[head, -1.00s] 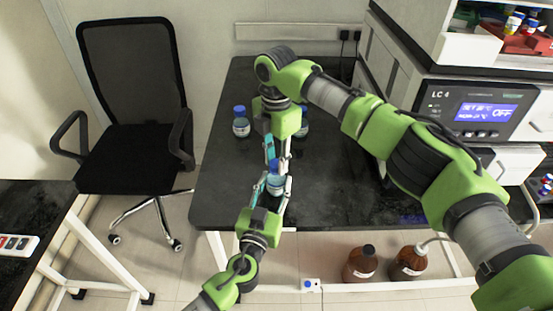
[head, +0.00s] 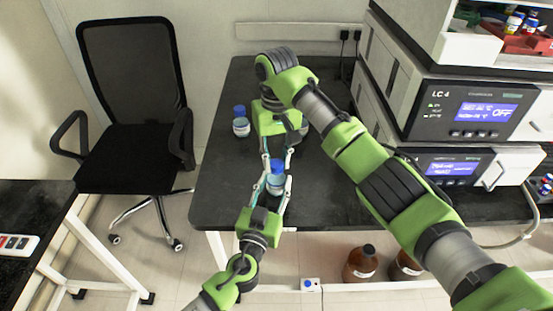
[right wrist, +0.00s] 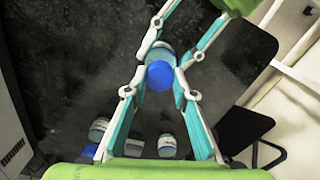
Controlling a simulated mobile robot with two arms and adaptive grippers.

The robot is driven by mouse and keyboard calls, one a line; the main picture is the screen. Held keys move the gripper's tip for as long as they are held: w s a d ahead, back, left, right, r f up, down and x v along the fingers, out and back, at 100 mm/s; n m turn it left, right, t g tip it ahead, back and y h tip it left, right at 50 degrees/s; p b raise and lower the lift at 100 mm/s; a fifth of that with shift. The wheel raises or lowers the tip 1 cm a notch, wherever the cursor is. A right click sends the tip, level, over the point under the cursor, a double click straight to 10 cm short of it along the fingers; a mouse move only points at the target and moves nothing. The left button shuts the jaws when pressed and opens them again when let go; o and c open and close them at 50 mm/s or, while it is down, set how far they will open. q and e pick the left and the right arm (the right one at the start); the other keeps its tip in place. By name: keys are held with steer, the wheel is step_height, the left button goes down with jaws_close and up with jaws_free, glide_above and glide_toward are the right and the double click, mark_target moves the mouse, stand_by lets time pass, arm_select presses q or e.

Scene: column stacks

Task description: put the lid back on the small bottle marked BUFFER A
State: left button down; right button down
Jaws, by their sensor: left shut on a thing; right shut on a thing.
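A small bottle (head: 276,189) with a pale label is upright low over the front of the dark bench. My left gripper (head: 276,180) is shut on its body from the front. A blue lid (head: 277,165) is at the bottle's top, and my right gripper (head: 276,158) is shut on it from above. In the right wrist view, the lid (right wrist: 160,76) is between my right fingertips, in line with the bottle (right wrist: 160,52). I cannot tell whether it is fully seated. The label's words are too small to read.
Another blue-capped bottle (head: 241,123) stands at the bench's back left; several bottles show low in the right wrist view. Instruments (head: 455,110) stand on the right. Brown bottles (head: 359,264) are below the bench, and a black chair (head: 130,110) is left. The bench's left front is clear.

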steer(key=m, duration=0.7)
steer(key=shift+m, duration=0.3)
steer(key=c, duration=1.7)
jaws_free()
steer(key=shift+r, duration=2.25)
steer(key=shift+c, duration=0.3)
